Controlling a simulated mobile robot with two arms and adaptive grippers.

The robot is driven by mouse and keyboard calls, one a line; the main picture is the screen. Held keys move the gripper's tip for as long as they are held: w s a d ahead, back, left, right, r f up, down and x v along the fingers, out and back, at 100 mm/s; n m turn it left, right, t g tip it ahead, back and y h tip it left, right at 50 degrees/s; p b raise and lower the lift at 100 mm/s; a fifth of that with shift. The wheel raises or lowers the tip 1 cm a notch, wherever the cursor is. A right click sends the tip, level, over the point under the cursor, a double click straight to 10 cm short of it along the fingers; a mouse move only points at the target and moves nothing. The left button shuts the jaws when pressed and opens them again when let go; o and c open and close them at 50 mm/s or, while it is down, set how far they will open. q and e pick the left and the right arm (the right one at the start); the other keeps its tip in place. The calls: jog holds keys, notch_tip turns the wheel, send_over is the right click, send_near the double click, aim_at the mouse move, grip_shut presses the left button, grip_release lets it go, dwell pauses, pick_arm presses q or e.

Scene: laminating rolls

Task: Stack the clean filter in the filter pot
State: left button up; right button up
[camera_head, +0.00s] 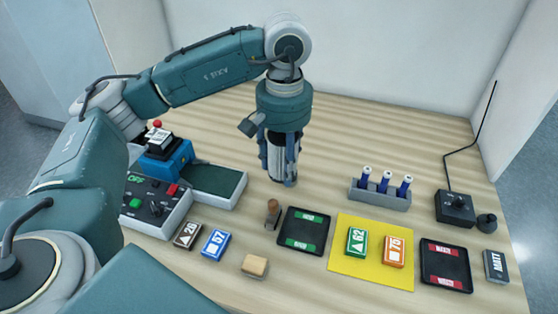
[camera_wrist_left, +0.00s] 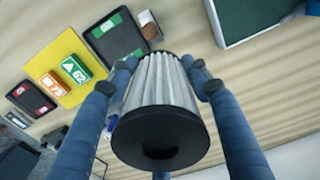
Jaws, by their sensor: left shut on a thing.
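My left gripper (camera_head: 284,172) points down over the middle back of the table. It is shut on the filter, which has pale pleated sides and a black end cap; its pale side shows between the fingers in the head view (camera_head: 280,157). In the left wrist view the filter (camera_wrist_left: 161,82) is between the blue fingers of the same gripper (camera_wrist_left: 163,90), its black cap towards the camera. The filter looks upright and held above the table. I cannot make out a filter pot in either view. My right gripper is not in view.
A control box (camera_head: 153,205) and green-topped machine (camera_head: 212,182) stand at left. A small stamp (camera_head: 273,212), black tray (camera_head: 303,231), yellow mat (camera_head: 345,265) with two cards, and second black tray (camera_head: 446,265) lie in front. A vial rack (camera_head: 380,197) stands right. The back table is clear.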

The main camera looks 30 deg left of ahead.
pick_arm(q)
jog(key=w+a+r+n+b, duration=0.1)
jog(key=w+a+r+n, duration=0.1)
jog(key=w+a+r, duration=0.3)
jog(key=w+a+r+n, duration=0.2)
jog(key=w+a+n, duration=0.1)
jog(key=a, duration=0.3)
jog(key=b, duration=0.2)
send_near(262, 172)
jog(key=shift+a+f+p, duration=0.15)
jog(key=shift+f+p, duration=0.35)
jog(key=shift+f, duration=0.45)
notch_tip(262, 172, down, 4)
jog(key=shift+f+p, duration=0.15)
jog(key=shift+p, duration=0.25)
jog(key=shift+f, duration=0.1)
jog(key=shift+f, duration=0.1)
jog(key=o, duration=1.3)
jog(key=shift+c, duration=0.2)
